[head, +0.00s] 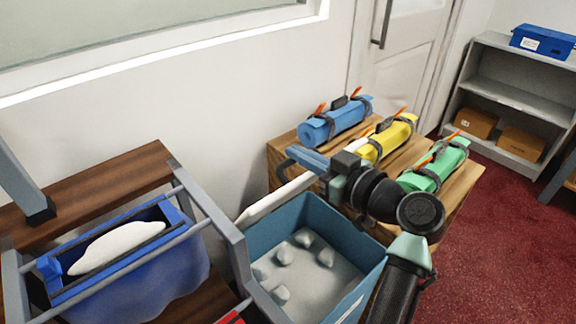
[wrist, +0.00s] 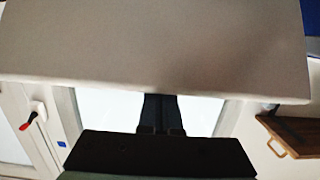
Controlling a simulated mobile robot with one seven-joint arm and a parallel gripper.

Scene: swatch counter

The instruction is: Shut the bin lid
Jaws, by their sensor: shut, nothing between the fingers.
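The bin (head: 358,296) is an open teal box at the bottom centre of the head view, with several pale grey lumps on a grey fill inside. Its lid (head: 268,203) is a pale panel raised at the bin's back side, seen nearly edge-on, so the bin stands open. A broad grey panel, apparently the lid (wrist: 150,45), fills the top of the wrist view. My gripper (head: 290,164) is shut and empty, just above and behind the lid's upper edge. In the wrist view the fingertips (wrist: 161,97) meet the panel's lower edge; whether they touch it is unclear.
A wooden table (head: 282,152) right of the bin carries blue (head: 335,121), yellow (head: 388,139) and green (head: 433,166) strapped rolls close to my arm. A blue fabric holder (head: 165,262) in a grey frame stands left. A grey shelf (head: 508,92) is at the far right.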

